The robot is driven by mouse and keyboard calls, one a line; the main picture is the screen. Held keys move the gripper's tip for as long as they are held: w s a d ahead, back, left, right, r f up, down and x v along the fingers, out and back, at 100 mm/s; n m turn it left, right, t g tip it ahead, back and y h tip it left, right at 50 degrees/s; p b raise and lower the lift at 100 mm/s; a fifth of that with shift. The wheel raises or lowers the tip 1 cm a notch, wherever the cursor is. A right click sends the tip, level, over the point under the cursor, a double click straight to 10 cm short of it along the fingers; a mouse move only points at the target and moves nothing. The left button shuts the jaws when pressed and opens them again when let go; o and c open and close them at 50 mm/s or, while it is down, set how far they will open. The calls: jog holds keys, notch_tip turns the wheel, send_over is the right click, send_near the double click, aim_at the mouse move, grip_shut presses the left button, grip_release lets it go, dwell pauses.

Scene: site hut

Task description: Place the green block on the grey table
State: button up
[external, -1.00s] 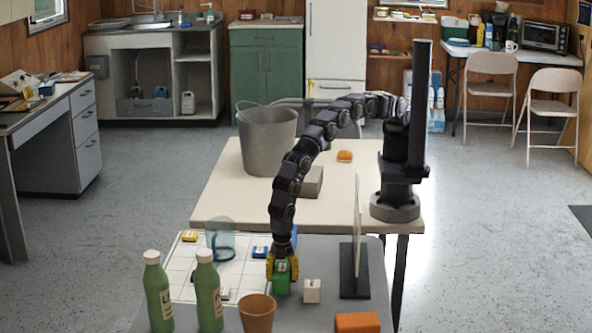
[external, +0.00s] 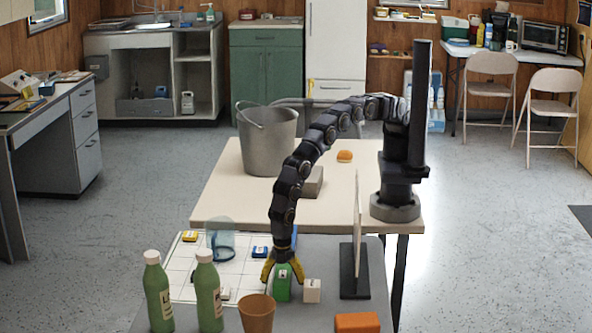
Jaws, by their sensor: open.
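The green block (external: 282,289) stands upright on the grey table (external: 330,301), just right of the white gridded sheet and left of a small white block (external: 312,291). My gripper (external: 282,279) points down over the green block. Its yellow fingers are spread to the left and right of the block's upper part, with the block's top between them. The fingers look apart from the block's sides.
A white gridded sheet (external: 187,274) holds a clear blue cup (external: 220,240) and small coloured blocks. Two green bottles (external: 208,296), a brown cup (external: 257,314) and an orange block (external: 357,322) stand in front. An upright panel (external: 357,238) on a black base stands right.

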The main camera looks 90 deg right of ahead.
aim_at(281, 273)
notch_tip(281, 273, up, 12)
jog(key=shift+f, duration=0.25)
jog(key=w+d+r+m, duration=0.1)
jog(key=d+r+m, duration=0.3)
jog(key=d, duration=0.5)
jog(key=d+r+m, duration=0.2)
jog(key=d+r, duration=0.4)
jog(key=d, duration=0.4)
jog(key=w+d+r+m, duration=0.1)
jog(key=d+r+m, duration=0.2)
jog(key=d+r, duration=0.45)
jog(key=s+d+m+g, duration=0.1)
jog(key=s+d+m, duration=0.8)
jog(key=s+d, duration=0.9)
jog(key=s, duration=0.3)
jog(key=shift+s+d+r+g, duration=0.15)
jog(key=shift+s+d+g, duration=0.05)
jog(key=shift+s+g, duration=0.1)
